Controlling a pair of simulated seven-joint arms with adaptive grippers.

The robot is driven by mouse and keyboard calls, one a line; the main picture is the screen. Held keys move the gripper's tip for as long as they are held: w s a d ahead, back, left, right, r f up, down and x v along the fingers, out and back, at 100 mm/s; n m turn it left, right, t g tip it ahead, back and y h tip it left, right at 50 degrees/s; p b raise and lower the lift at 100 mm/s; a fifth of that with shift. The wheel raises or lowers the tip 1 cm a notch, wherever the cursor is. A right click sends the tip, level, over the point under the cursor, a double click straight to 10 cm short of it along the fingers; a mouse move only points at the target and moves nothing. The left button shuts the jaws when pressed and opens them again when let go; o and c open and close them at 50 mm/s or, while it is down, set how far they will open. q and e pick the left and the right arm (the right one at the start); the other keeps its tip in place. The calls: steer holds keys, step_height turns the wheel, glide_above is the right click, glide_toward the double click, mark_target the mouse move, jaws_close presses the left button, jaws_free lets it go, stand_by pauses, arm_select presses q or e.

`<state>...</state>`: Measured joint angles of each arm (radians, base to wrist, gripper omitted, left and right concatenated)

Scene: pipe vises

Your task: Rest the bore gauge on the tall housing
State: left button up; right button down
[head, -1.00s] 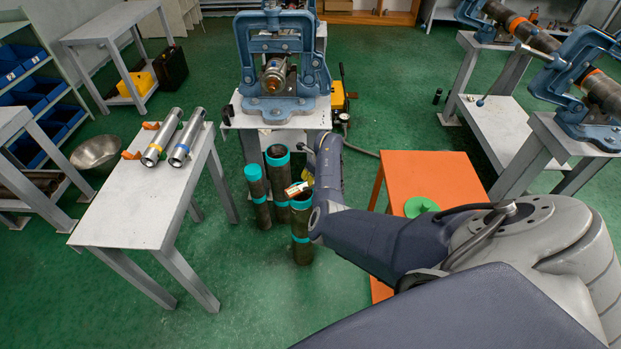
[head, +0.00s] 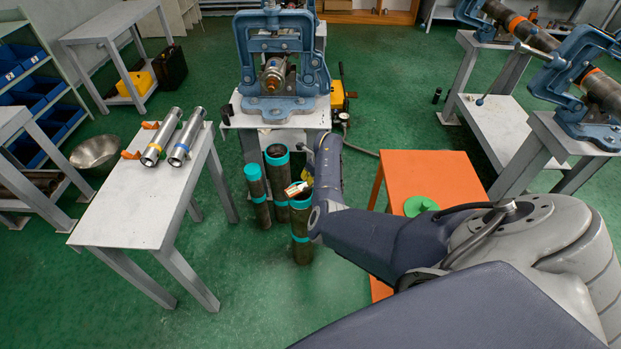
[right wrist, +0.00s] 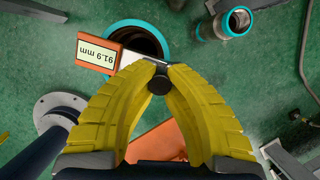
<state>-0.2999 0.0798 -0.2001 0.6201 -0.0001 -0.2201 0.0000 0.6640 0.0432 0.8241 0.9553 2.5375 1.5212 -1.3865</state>
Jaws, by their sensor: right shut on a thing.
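The bore gauge is an orange block with a white display reading 91.9 mm, seen in the right wrist view (right wrist: 97,57). In the head view the gauge (head: 296,189) shows small at the front pipe's top. My right gripper (right wrist: 158,76), with yellow fingers, is shut on the gauge's pale end. The gauge overlaps the open mouth of a dark, teal-rimmed housing (right wrist: 166,43); whether it touches the rim, I cannot tell. Three such upright housings stand together in the head view: front (head: 301,235), left (head: 258,196) and back (head: 280,182). Which is the tall one is unclear. My left gripper is out of view.
A blue pipe vise (head: 275,106) stands on a bench behind the housings. An orange table (head: 430,172) with a green disc (head: 420,205) is to the right. A grey table (head: 135,215) with two metal cylinders is to the left.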

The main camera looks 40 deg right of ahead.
steer(key=shift+f, duration=0.15)
steer(key=c, duration=1.4)
jaws_free()
steer(key=shift+r, duration=3.45)
